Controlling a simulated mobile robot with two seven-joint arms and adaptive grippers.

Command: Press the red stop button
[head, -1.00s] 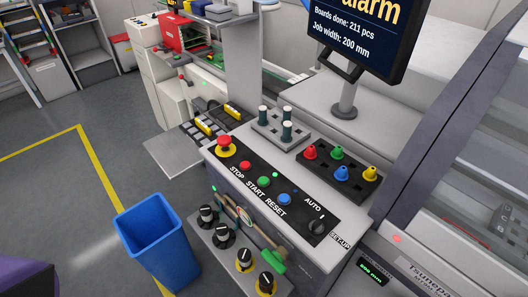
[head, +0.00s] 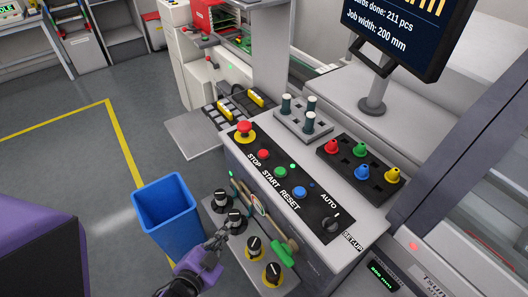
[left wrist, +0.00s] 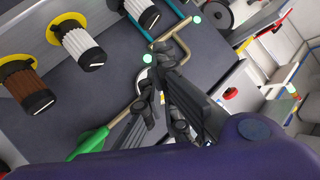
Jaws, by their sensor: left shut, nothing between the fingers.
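The red stop button (head: 263,154) is a small round button beside the STOP label on the black panel (head: 318,222) of the machine console. The green start button (head: 280,173) and blue reset button (head: 300,192) follow along the same row. A larger red mushroom button (head: 244,128) on a yellow base stands at the panel's far end. My left gripper (head: 220,236) is shut and empty, low in front of the console near the knobs, below and apart from the stop button. It also shows in the left wrist view (left wrist: 155,90), near the console front. My right gripper is not in view.
Black-and-white knobs (head: 254,247) on yellow rings stick out from the console's lower front, with a green-handled lever (head: 283,254) beside them. A blue bin (head: 165,212) stands left. Coloured nozzles (head: 362,173) and a monitor (head: 402,35) are behind the panel.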

